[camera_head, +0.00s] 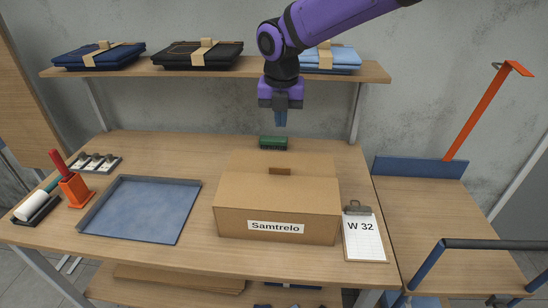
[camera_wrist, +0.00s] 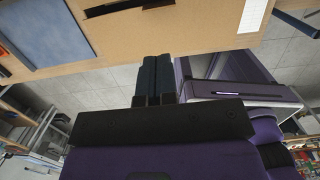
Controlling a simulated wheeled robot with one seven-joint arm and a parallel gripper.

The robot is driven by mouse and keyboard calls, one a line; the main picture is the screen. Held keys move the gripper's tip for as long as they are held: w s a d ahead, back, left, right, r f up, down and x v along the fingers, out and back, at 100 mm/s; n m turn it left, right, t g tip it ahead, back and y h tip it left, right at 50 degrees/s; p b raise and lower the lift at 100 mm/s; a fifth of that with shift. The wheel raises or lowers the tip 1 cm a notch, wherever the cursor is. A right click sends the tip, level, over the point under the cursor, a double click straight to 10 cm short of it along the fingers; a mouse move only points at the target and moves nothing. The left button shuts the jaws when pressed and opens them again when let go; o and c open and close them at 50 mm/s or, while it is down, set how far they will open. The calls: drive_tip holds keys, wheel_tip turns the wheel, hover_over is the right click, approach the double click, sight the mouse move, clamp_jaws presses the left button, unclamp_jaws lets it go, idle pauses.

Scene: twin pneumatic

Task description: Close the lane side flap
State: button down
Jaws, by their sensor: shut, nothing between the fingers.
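A brown cardboard box (camera_head: 281,222) labelled "Samtrelo" stands on the workbench. Its top looks covered by flap panels (camera_head: 262,190), with a small darker brown notch or tab near the middle. I cannot tell which panel is the lane side flap or whether one stands slightly raised at the back. My gripper (camera_head: 280,121) hangs above and behind the box, pointing down, clear of it. Its dark fingers are together and empty; they also show in the wrist view (camera_wrist: 154,75).
A blue-grey tray (camera_head: 140,208) lies left of the box and a clipboard (camera_head: 363,238) marked "W 32" right of it. A green block (camera_head: 273,142) sits behind the box. A shelf (camera_head: 225,72) with folded garments runs above the bench. A side table (camera_head: 436,212) stands right.

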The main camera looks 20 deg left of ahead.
hover_over(281, 177)
wheel_tip(281, 177, down, 14)
drive_tip(key=shift+r, duration=0.15)
drive_tip(key=shift+w, duration=0.1)
idle(0.4)
drive_tip(key=shift+f, duration=0.2)
drive_tip(key=shift+w+f+g, duration=0.25)
drive_tip(key=shift+f+g, duration=0.15)
drive_tip(key=shift+r, duration=0.15)
